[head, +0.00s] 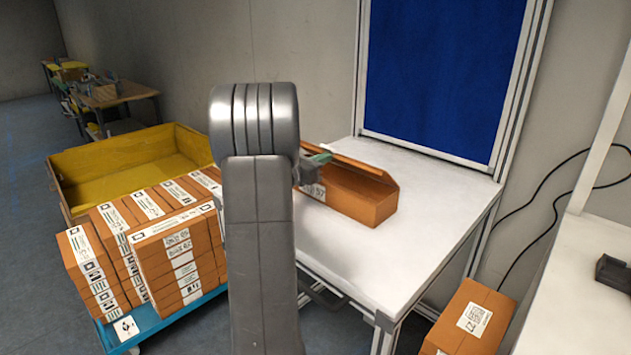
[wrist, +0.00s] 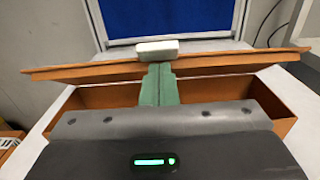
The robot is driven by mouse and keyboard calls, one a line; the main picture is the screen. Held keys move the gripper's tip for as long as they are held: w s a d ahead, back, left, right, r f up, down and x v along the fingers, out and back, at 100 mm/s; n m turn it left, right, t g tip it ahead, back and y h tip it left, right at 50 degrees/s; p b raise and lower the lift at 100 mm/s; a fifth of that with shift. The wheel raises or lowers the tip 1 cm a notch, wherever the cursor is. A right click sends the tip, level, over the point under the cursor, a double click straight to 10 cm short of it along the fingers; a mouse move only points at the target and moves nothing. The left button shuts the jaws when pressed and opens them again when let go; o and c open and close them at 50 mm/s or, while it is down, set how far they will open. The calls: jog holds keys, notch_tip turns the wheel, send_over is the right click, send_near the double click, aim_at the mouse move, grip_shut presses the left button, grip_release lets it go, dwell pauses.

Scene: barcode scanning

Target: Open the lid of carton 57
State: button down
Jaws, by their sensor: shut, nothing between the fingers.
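An orange-brown carton (head: 368,200) stands on the white table, with a white label on its near side. My gripper (head: 318,158) is at the carton's lid, partly hidden by my arm. In the wrist view my gripper (wrist: 156,62) has its green fingers together, over the opening and close to the lid's edge. Whether they touch the lid is unclear.
The white table (head: 400,250) is clear right of the carton. A blue cart (head: 165,335) stacked with labelled cartons (head: 180,255) stands left, before a yellow bin (head: 130,163). Another carton (head: 470,320) sits low at right. A blue panel (head: 440,75) rises behind the table.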

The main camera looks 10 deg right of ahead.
jog(key=shift+w+d+r+p, duration=0.25)
jog(key=shift+d+r, duration=0.1)
jog(key=shift+r, duration=0.15)
jog(key=shift+w+d+r+p, duration=0.2)
jog(key=shift+d+r, duration=0.15)
jog(key=shift+r, duration=0.15)
jog(key=shift+w+d+r+p, duration=0.15)
jog(key=shift+w+d+r, duration=0.25)
jog(key=shift+d+r, duration=0.15)
jog(key=shift+w+d+r+p, duration=0.15)
jog(key=shift+w+d+r, duration=0.2)
jog(key=shift+d+r, duration=0.2)
jog(key=shift+w+d+r, duration=0.4)
jog(key=shift+w+d, duration=0.05)
jog(key=shift+d, duration=0.2)
jog(key=shift+w+d+r, duration=0.35)
jog(key=shift+w+d, duration=0.05)
jog(key=shift+d, duration=0.25)
jog(key=x, duration=0.3)
jog(key=shift+r, duration=0.35)
jog(key=shift+a, duration=0.1)
jog(key=shift+b+v, duration=0.9)
jog(key=shift+v, duration=2.05)
